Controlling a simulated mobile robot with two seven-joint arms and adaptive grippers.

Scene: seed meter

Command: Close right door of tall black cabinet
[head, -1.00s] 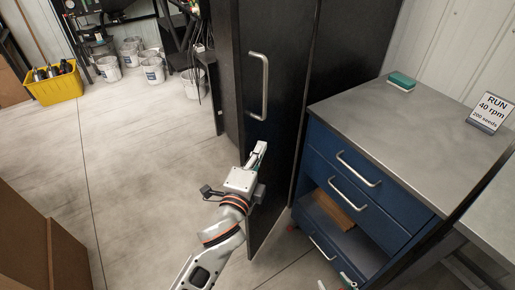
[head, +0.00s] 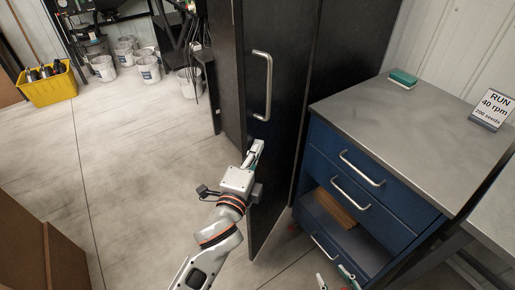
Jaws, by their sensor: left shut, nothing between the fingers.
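The tall black cabinet (head: 224,75) stands at the upper middle of the head view. Its right door (head: 285,105) is partly open, with its lower corner standing out over the floor. A silver vertical handle (head: 269,86) is on the door. My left gripper (head: 257,147) is shut and empty, below the handle and beside the door's left edge. I cannot tell whether it touches the door. The fingertips of my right gripper (head: 335,277) show apart at the bottom edge, in front of the blue drawer unit; the rest is out of frame.
The blue drawer unit (head: 322,140) stands close to the right of the door, its lower part open around a brown block. A green sponge (head: 403,78) and a sign (head: 492,109) are on the grey tops. Buckets and a yellow bin (head: 48,88) stand far left.

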